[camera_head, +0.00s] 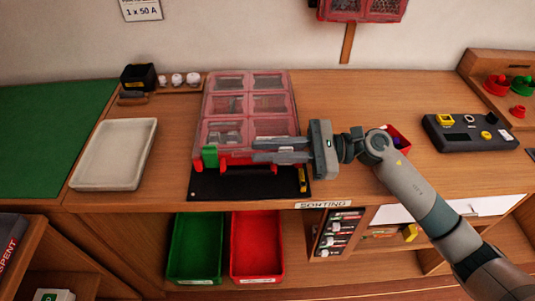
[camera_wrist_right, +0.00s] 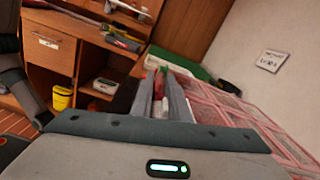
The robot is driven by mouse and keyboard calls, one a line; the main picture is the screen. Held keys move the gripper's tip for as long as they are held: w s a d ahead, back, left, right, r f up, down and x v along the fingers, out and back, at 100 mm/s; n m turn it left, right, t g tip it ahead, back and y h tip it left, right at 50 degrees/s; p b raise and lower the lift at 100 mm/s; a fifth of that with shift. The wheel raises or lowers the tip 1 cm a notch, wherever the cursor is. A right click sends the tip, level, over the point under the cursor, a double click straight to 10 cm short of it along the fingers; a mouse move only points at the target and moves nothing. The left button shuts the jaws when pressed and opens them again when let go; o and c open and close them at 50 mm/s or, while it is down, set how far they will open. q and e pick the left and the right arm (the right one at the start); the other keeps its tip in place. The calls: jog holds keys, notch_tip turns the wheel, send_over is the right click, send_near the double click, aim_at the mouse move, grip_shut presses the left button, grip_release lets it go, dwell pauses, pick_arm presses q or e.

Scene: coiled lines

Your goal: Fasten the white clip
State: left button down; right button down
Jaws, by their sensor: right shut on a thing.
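A case with a clear, pink-framed lid (camera_head: 245,100) lies closed on the bench. A green clip (camera_head: 210,157) stands at the left of its front edge, with red parts (camera_head: 262,168) along that edge. My right gripper (camera_head: 253,151) reaches in from the right along the front edge. Its fingers are close together. In the right wrist view, a small white piece, which looks like the white clip (camera_wrist_right: 160,105), shows between the fingers (camera_wrist_right: 161,85). In the head view the fingers hide it. Whether it is fastened cannot be told. My left gripper is not in view.
A black mat (camera_head: 232,187) lies under the case's front. A pale tray (camera_head: 115,155) stands left, near a green mat (camera_head: 45,125). Green (camera_head: 195,245) and red (camera_head: 257,245) bins sit below the bench edge. A dark device (camera_head: 470,132) stands right.

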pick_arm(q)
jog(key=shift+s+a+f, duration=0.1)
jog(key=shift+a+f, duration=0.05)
pick_arm(e)
jog(key=shift+w+m, duration=0.15)
jog(key=shift+m, duration=0.15)
jog(key=c, duration=1.7)
grip_release()
jog(key=shift+w, duration=0.1)
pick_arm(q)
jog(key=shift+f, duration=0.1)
